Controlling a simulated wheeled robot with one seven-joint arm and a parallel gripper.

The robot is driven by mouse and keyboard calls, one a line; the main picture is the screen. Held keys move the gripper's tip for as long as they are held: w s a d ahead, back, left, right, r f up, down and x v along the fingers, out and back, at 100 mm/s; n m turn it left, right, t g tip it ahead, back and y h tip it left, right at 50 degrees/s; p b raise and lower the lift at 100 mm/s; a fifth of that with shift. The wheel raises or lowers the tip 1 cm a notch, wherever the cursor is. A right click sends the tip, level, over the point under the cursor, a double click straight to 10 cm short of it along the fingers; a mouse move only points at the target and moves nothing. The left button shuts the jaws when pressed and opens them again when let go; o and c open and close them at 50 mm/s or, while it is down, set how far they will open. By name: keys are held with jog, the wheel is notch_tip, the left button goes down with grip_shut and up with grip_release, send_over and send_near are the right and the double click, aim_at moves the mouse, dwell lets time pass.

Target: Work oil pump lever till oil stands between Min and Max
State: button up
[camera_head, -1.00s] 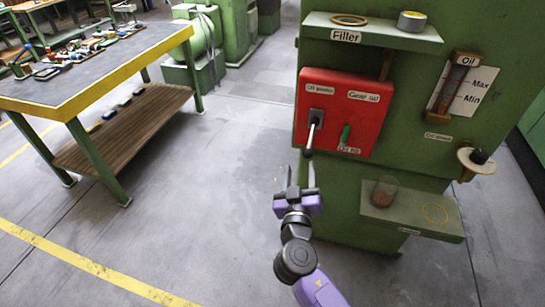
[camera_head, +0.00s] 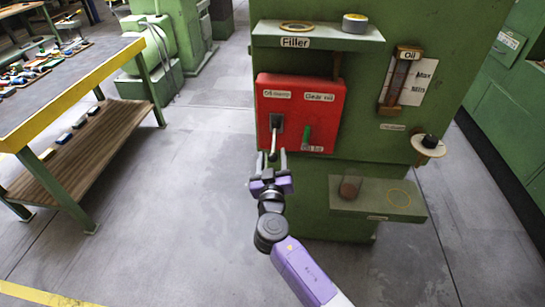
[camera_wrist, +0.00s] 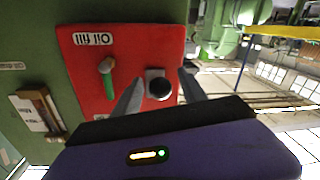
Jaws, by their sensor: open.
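The oil pump lever (camera_head: 274,140) is a pale rod with a dark knob at its lower end, on the left of a red panel (camera_head: 328,122). It hangs downward from its dark slot. My gripper (camera_head: 272,158) is open, with its two fingers at the height of the knob. In the wrist view the knob (camera_wrist: 159,88) shows between the open fingers (camera_wrist: 158,90); whether they touch it I cannot tell. The oil gauge (camera_head: 400,78) stands right of the panel beside Max and Min marks. Its tube looks brownish; the oil level is too small to read.
A green handle (camera_head: 306,136) sits right of the lever on the panel. A filler shelf (camera_head: 320,36) juts out above and a lower shelf (camera_head: 376,198) with a small glass juts out at right. A workbench (camera_head: 75,75) stands at left; the floor between is clear.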

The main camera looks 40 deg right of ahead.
grip_shut()
dwell(1.4)
